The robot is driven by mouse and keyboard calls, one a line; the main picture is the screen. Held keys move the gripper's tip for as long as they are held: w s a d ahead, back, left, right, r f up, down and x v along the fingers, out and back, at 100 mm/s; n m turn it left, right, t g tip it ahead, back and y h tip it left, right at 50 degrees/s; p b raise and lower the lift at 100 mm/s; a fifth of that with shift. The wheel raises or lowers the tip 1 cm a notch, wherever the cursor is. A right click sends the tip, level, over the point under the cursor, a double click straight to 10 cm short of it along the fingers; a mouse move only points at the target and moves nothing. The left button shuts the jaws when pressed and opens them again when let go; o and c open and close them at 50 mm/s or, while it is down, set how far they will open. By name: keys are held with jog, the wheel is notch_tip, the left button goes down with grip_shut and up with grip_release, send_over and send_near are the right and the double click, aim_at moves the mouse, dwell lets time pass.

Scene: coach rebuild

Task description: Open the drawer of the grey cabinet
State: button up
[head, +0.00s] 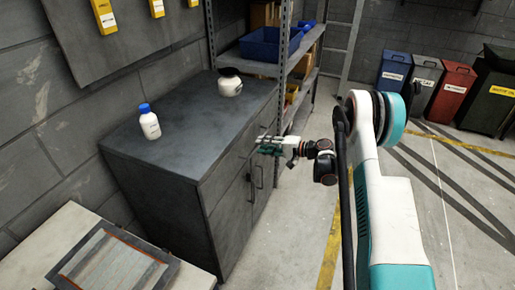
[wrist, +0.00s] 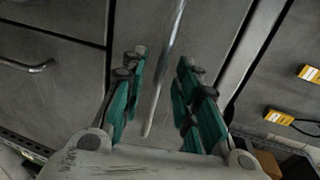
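The grey cabinet (head: 215,160) stands against the wall in the head view, with its drawer front near the top and doors below. In the wrist view the drawer front (wrist: 215,28) fills the middle and looks closed. Its bar handle (wrist: 164,75) runs up the picture between my fingers. My gripper (wrist: 162,65) is open, one finger on each side of the handle, with gaps visible on both sides. In the head view my gripper (head: 270,147) is at the upper front of the cabinet and hides part of the drawer.
A door handle (wrist: 30,66) shows left in the wrist view. A white bottle with a blue cap (head: 149,122) and a round white container (head: 230,84) stand on the cabinet. Shelving (head: 284,60) adjoins its far side. Floor in front is clear; bins (head: 453,85) stand farther back.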

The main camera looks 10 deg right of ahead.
jog(key=shift+b+x, duration=0.35)
jog(key=shift+x, duration=1.35)
grip_shut()
jog(key=shift+s, duration=0.1)
